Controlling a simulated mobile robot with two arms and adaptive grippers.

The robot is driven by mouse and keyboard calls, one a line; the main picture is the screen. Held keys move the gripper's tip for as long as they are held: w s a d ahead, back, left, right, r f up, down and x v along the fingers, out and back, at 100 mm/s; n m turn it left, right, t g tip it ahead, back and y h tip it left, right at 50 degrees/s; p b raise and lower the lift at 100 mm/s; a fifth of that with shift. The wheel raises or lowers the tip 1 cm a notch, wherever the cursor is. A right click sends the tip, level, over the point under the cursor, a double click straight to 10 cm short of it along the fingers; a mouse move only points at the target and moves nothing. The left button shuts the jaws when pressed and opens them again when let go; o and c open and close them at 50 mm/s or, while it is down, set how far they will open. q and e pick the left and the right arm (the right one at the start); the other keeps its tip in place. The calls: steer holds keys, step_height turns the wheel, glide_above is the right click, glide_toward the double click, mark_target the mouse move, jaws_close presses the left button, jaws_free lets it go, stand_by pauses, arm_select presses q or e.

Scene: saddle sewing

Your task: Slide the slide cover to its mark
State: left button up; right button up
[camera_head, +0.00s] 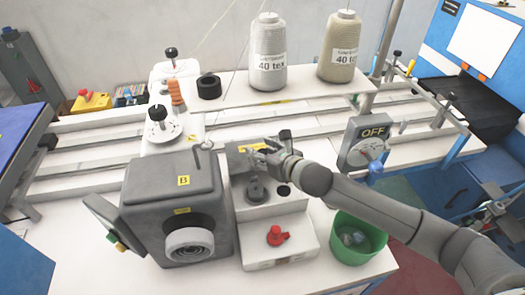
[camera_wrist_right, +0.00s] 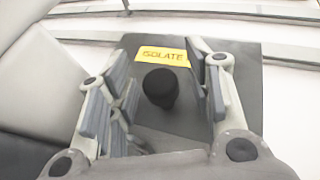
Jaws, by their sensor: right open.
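The slide cover is a dark grey plate (camera_wrist_right: 240,110) with a yellow ISOLATE label (camera_wrist_right: 162,56) and a black knob (camera_wrist_right: 160,87). In the head view the plate (camera_head: 234,160) lies on the light block right of the grey machine head, partly hidden by my right gripper (camera_head: 264,157). In the right wrist view my right gripper (camera_wrist_right: 160,75) is open, with one finger on each side of the knob. Gaps show between the knob and both fingers. I cannot make out the mark. My left gripper is not in view.
The grey machine head (camera_head: 175,190) stands close on the left. A red knob (camera_head: 277,236) is in front, and a green bin (camera_head: 357,238) is at front right. An OFF switch box (camera_head: 366,145) stands to the right, near my right arm. Thread cones (camera_head: 268,55) stand behind.

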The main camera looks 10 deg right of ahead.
steer(key=shift+c, duration=0.4)
steer(key=shift+s, duration=0.1)
jaws_close()
steer(key=s+p, duration=0.4)
steer(key=s, duration=0.7)
steer(key=shift+s+f, duration=0.15)
steer(key=shift+s, duration=0.2)
steer(key=shift+c, duration=0.8)
jaws_free()
steer(key=shift+s, duration=0.1)
steer(key=shift+o, duration=1.2)
steer(key=shift+s+r, duration=0.1)
steer(key=shift+r, duration=0.1)
